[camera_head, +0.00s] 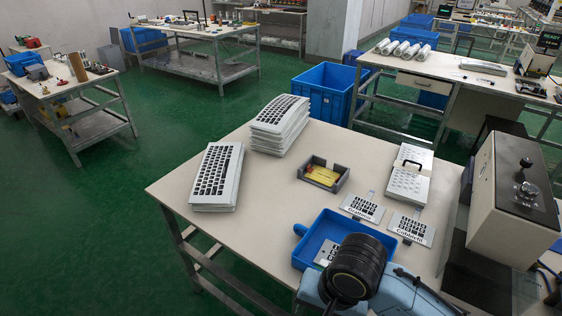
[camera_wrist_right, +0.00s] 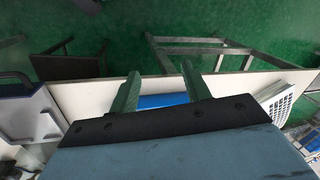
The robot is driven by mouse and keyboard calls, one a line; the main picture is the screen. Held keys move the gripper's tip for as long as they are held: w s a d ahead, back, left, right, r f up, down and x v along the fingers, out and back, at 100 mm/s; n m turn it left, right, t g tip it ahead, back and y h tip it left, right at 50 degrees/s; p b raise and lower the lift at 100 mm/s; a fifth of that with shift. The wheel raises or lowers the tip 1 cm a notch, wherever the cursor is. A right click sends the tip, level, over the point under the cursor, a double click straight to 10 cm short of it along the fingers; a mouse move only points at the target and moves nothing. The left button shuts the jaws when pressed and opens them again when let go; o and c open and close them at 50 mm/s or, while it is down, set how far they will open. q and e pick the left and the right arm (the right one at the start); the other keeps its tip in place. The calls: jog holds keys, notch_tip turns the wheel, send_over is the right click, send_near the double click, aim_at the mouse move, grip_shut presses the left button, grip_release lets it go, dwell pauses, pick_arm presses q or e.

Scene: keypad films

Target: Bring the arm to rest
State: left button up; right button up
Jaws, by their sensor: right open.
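My right arm (camera_head: 352,272) comes in at the bottom of the head view, over the near edge of the table (camera_head: 262,205). Its fingers cannot be made out there. In the right wrist view my right gripper (camera_wrist_right: 160,72) has its two fingers wide apart with nothing between their tips. The blue tray (camera_head: 312,249) lies on the table, partly hidden behind my arm, with a keypad film (camera_head: 325,253) in it. Two more keypad films (camera_head: 362,208) (camera_head: 411,228) lie on the table to the right of the tray. My left gripper is not in view.
Two stacks of white key panels (camera_head: 217,177) (camera_head: 278,126) stand on the table's left and back. A grey holder (camera_head: 341,181) with yellow cards, a white fixture (camera_head: 407,184) and a large machine (camera_head: 480,205) stand farther right. The table's left front is clear.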

jog(key=s+d+f+n+t+h, duration=0.25)
jog(key=s+d+n, duration=0.35)
jog(key=s+d, duration=0.7)
notch_tip(320, 180, down, 28)
jog(key=d+g+b, duration=0.1)
jog(key=d+b, duration=0.1)
jog(key=b, duration=0.1)
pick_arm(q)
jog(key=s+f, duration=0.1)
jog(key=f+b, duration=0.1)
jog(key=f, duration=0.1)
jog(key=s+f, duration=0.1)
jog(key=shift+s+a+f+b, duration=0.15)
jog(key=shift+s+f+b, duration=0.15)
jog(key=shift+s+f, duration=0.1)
pick_arm(e)
jog(key=s+d+f+g, duration=0.1)
jog(key=s+d+f, duration=0.2)
jog(key=s+f, duration=1.3)
jog(key=shift+s+f, duration=0.15)
jog(key=shift+s, duration=0.05)
